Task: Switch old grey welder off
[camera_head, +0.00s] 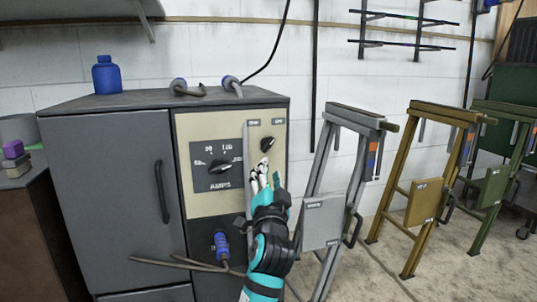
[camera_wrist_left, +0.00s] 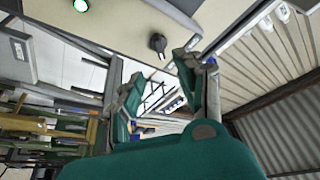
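The old grey welder (camera_head: 108,165) stands at the left in the head view, with a beige front panel. A small black knob (camera_head: 267,143) sits at the panel's upper right under two small labels too small to read. The knob also shows in the left wrist view (camera_wrist_left: 158,43). A larger AMPS dial (camera_head: 220,167) is to its left. My left gripper (camera_head: 265,180) is just below the small knob, fingers pointing up toward it. My right gripper is not in view.
A blue bottle (camera_head: 106,75) and cable plugs (camera_head: 187,88) are on the welder top. A grey trestle (camera_head: 322,222) stands close right of my arm; yellow (camera_head: 424,202) and green ones stand beyond.

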